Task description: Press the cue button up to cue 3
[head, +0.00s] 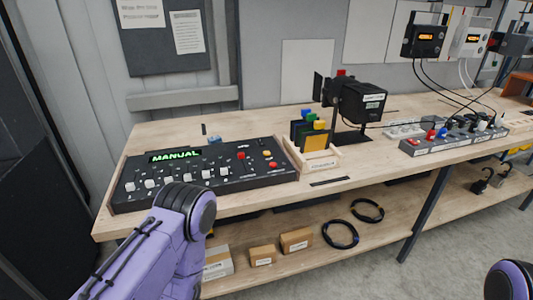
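A black control console (225,178) lies on the wooden bench at the left. Its green display (175,156) reads MANUAL; no cue number shows. A row of white slider caps runs along its front. On its right part are a red button (241,156), a small yellow-orange button (267,153) and another red control (272,165). Their labels are too small to read, so I cannot tell which is the cue button. My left arm rises in front of the console and hides part of its front edge; its gripper is not visible. Only a bit of my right arm shows at the lower right corner.
Right of the console, a wooden holder (318,160) has coloured cards. Behind it stands a black lamp (360,102). A strip of sockets with cables (455,138) lies farther right. The lower shelf (285,275) carries cardboard boxes and black cable coils.

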